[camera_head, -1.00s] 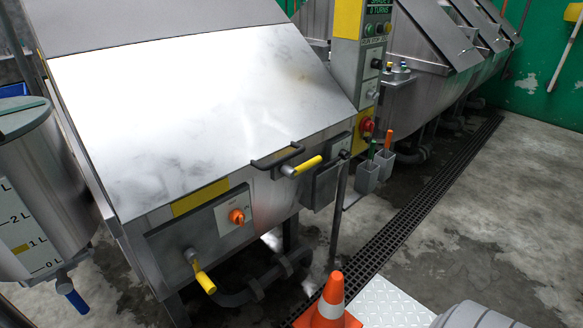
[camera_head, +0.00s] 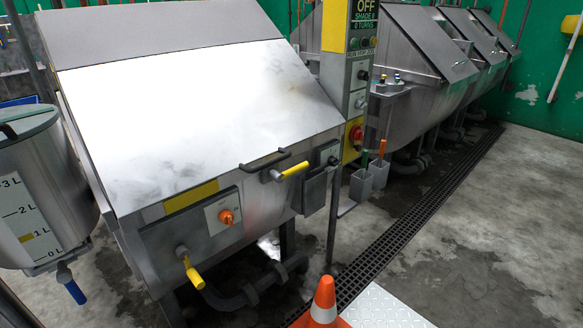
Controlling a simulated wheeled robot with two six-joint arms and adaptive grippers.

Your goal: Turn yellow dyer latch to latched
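The yellow dyer (camera_head: 190,110) is a large steel machine with a sloped, closed lid and a yellow label strip (camera_head: 191,197) on its front. Its latch (camera_head: 290,171), a yellow-sleeved lever on a steel pivot, sits at the front edge just below the black lid handle (camera_head: 265,160). The lever points to the right and slightly up. A second yellow-handled lever (camera_head: 193,273) hangs low on the front near the pipe. Neither of my grippers shows in the view.
A measuring tank (camera_head: 40,190) with a blue tap stands at the left. An orange cone (camera_head: 324,302) stands in front by a metal floor plate (camera_head: 385,308). A control column (camera_head: 346,90) reads OFF. A drain grate (camera_head: 420,200) crosses the open wet floor.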

